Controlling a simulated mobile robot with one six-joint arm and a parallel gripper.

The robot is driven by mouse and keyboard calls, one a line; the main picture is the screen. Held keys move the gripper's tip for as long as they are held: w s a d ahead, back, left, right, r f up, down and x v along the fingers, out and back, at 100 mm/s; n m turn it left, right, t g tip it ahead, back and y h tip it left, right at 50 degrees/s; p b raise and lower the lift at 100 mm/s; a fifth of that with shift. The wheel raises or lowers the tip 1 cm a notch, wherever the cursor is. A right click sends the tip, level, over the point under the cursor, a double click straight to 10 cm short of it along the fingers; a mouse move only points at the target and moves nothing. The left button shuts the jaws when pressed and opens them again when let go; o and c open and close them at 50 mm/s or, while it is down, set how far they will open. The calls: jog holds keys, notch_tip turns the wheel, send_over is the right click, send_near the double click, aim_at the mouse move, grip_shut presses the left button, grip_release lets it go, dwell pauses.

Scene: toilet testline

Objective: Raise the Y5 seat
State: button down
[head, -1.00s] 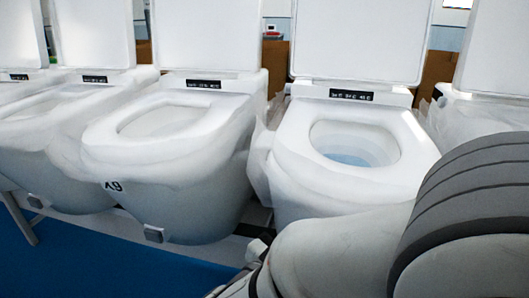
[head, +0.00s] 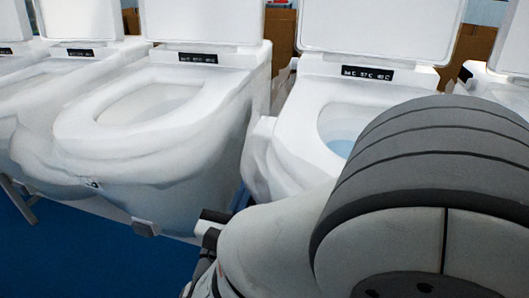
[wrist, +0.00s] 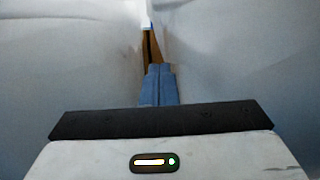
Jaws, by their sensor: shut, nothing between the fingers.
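No Y5 label is readable, so I cannot tell which toilet is Y5. In the head view, a white toilet (head: 290,115) stands right of centre with lid up and seat (head: 308,135) down; my arm hides much of its front and right. To its left is another white toilet (head: 215,150), lid up, seat (head: 75,125) down, with a small blurred front label. My gripper (head: 208,222) is low between these two toilets, partly hidden by my arm.
More white toilets stand in the row at far left (head: 30,85) and far right (head: 500,85). The blue floor (head: 60,250) is clear at lower left.

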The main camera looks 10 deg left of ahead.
jog(key=w+r, duration=0.6)
jog(key=w, duration=0.1)
jog(key=shift+w+d+b, duration=0.35)
jog(key=shift+b, duration=0.1)
